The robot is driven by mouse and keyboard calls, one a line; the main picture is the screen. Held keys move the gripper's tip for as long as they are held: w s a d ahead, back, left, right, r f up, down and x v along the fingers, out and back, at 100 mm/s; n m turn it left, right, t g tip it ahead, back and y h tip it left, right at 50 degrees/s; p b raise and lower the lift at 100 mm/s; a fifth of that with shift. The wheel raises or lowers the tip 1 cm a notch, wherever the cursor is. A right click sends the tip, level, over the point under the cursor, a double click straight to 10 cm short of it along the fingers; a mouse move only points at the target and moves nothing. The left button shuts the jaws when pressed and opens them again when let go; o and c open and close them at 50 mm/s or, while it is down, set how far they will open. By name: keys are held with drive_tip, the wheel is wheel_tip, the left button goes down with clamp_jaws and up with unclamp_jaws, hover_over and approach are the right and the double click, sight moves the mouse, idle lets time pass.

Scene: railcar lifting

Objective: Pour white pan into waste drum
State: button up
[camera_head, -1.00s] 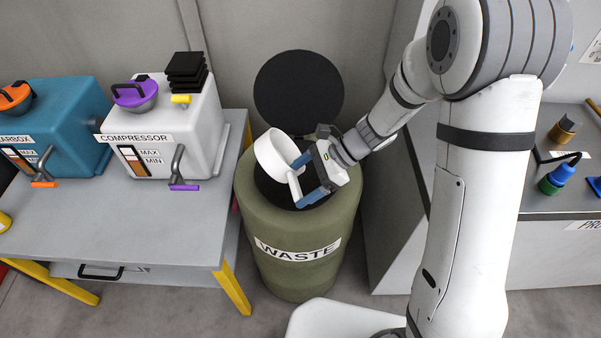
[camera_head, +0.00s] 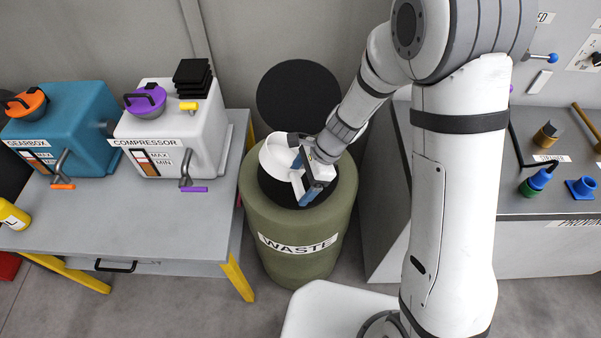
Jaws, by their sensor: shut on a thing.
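The white pan (camera_head: 277,158) is over the mouth of the waste drum, at its back left. My gripper (camera_head: 305,180) is shut on the pan, seemingly by its white handle between the blue fingers. The pan looks more level than tilted, but its inside is mostly hidden. The olive-green waste drum (camera_head: 298,262) stands in the middle, labelled WASTE, with a dark open top. A round black disc, likely its lid (camera_head: 305,92), is upright behind it.
A grey table (camera_head: 150,225) on the left bears a blue gearbox (camera_head: 70,125) and a white compressor (camera_head: 185,125). A grey bench (camera_head: 520,200) with blue and green fittings stands on the right. Grey floor shows in front of the drum.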

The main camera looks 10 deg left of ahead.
drive_tip(key=shift+r+t+h+p, duration=0.7)
drive_tip(key=shift+r+h+p, duration=0.55)
drive_tip(key=shift+p, duration=2.5)
drive_tip(key=shift+f+h, duration=0.4)
drive_tip(key=shift+h, duration=0.05)
drive_tip(key=shift+r+t+h, duration=0.45)
drive_tip(key=shift+t+h, duration=0.15)
drive_tip(key=shift+h, duration=0.2)
drive_tip(key=shift+s, duration=0.1)
